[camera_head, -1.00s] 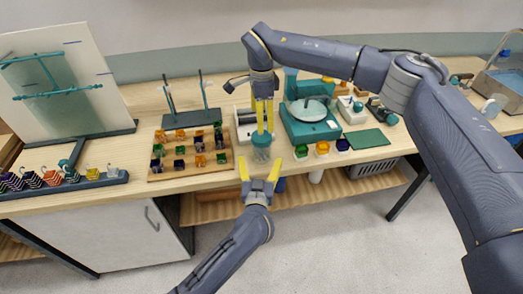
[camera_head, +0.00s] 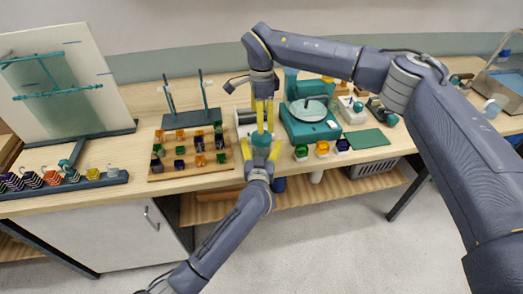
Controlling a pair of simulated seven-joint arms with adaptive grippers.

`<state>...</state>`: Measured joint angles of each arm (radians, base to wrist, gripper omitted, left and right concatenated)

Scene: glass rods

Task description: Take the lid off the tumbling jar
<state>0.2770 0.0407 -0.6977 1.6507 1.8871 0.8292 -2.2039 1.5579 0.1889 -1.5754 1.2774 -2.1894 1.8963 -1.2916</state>
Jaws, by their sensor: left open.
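The tumbling jar (camera_head: 261,153) stands near the front edge of the bench with its teal lid (camera_head: 261,140) on top. My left gripper (camera_head: 260,151) reaches in from the front. Its yellow fingers are open, one on each side of the jar body, and they hide part of it. My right gripper (camera_head: 264,128) points straight down from above. Its two yellow fingertips are close together at the lid. I cannot tell whether they press on the lid or stand just clear of it.
A wooden tray (camera_head: 156,174) of coloured cubes lies to the left of the jar. A teal machine (camera_head: 310,132) stands to the right, with small coloured pots (camera_head: 322,149) before it. A dark stand (camera_head: 192,118) with two posts is behind the tray.

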